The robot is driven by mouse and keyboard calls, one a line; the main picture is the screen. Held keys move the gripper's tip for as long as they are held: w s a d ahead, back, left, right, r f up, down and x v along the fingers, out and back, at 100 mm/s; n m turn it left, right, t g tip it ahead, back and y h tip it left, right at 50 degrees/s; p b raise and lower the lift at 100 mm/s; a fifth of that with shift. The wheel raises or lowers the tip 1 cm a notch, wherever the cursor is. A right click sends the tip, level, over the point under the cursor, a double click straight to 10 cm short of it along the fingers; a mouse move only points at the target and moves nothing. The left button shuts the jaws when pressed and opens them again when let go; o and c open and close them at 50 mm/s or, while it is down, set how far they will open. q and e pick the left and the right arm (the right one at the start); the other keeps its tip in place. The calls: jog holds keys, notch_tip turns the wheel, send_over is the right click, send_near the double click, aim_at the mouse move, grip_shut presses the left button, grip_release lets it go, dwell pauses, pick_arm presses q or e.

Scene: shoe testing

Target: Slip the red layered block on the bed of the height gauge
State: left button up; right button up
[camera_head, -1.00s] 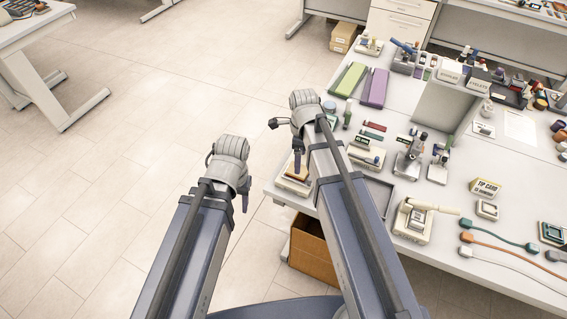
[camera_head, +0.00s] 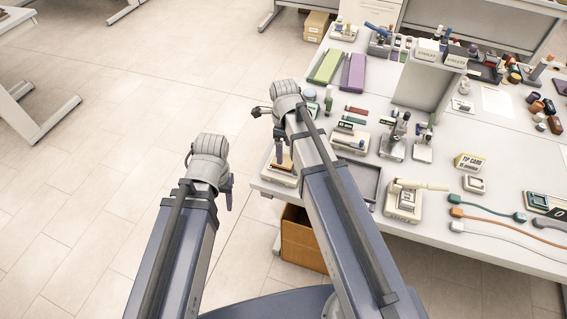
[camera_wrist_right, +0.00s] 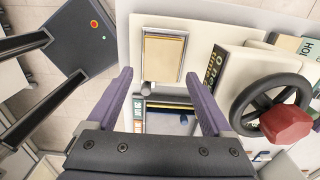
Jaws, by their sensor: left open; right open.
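A small flat red block (camera_head: 355,110) lies on the table beyond my right gripper; its layers are too small to make out. A cream device (camera_head: 279,178) stands at the table's near left corner, under my right gripper; its yellow inset (camera_wrist_right: 162,55) shows in the right wrist view. I cannot tell surely whether this is the height gauge. My right gripper (camera_head: 282,152) is open above this corner, and its purple fingers (camera_wrist_right: 160,78) have nothing clamped between them. My left gripper (camera_head: 228,192) is open, empty and over the floor, left of the table.
A cream device with a handwheel (camera_wrist_right: 268,104) stands close beside the right gripper. A dark tray (camera_head: 362,183) and a cream lever device (camera_head: 404,203) sit along the near edge. Green (camera_head: 325,66) and purple (camera_head: 353,71) slabs lie farther back. A cardboard box (camera_head: 302,240) is below.

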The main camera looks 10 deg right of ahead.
aim_at(286, 160)
jog(key=f+b, duration=0.4)
jog(key=f, duration=0.1)
jog(key=shift+d+b, duration=0.3)
jog(key=shift+b, duration=0.05)
jog(key=shift+c, duration=0.2)
jog(key=c, duration=1.1)
jog(key=shift+r, duration=0.15)
notch_tip(286, 160, up, 18)
jog(key=p, duration=1.8)
jog(key=shift+f, duration=0.25)
